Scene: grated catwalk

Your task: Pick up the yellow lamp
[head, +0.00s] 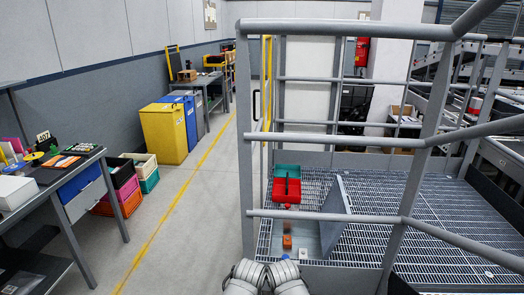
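I cannot make out a yellow lamp for certain in the head view. A few small objects stand in a line on the catwalk floor beyond the railing: an orange block (287,241), a small red piece (287,228) just behind it, and a small white piece (303,254) to the front right. They are too small to identify surely. Two grey-white parts of my arms show at the bottom centre edge, close together. Neither gripper's fingers can be seen.
A grey railing (330,138) crosses in front of the grated catwalk (390,235). A red bin (286,190) and teal bin (287,170) stand behind the small objects. A slanted grey panel (338,210) stands to their right.

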